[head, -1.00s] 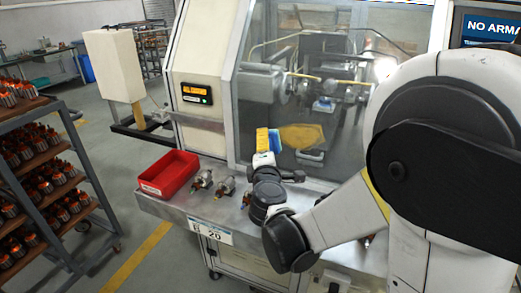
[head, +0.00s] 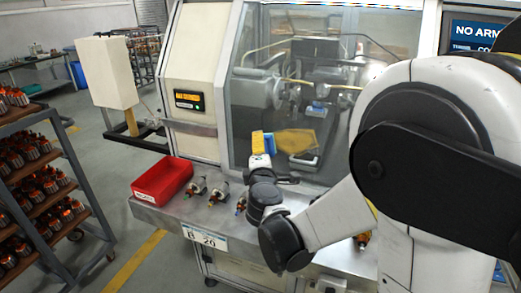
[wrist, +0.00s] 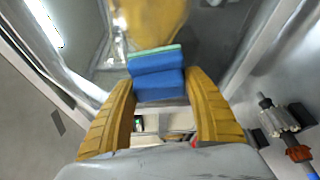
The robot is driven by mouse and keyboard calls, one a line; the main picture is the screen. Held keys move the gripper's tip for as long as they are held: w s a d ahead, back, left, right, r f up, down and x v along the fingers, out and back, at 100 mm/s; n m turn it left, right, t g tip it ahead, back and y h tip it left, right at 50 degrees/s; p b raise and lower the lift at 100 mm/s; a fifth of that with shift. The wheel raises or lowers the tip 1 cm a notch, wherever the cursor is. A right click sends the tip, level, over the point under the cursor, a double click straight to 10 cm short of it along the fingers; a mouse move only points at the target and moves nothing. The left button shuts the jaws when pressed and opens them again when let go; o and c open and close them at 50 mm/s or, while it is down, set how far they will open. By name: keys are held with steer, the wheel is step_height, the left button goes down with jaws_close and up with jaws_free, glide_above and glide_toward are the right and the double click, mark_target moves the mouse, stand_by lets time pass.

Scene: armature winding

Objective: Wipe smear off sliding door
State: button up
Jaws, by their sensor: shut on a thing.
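The sliding door (head: 350,135) is a clear framed panel on the front of the winding machine. A yellow-brown smear (head: 297,141) lies on its lower left part; it also shows at the top of the wrist view (wrist: 155,22). My gripper (head: 258,142) has yellow fingers, which show on both sides in the wrist view (wrist: 160,88). It is shut on a blue sponge (wrist: 158,75) with a pale green edge. In the head view the sponge (head: 270,143) is just left of the smear. I cannot tell whether it touches the glass.
A red bin (head: 162,180) and several small motor parts (head: 219,193) lie on the metal ledge (head: 170,215) below the door. A rack of armatures (head: 75,215) stands at the left. A display (head: 475,35) is at the upper right. My arm covers the right side.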

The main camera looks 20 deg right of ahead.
mark_target(275, 147)
steer(key=shift+w+d, duration=0.55)
steer(key=shift+w, duration=0.15)
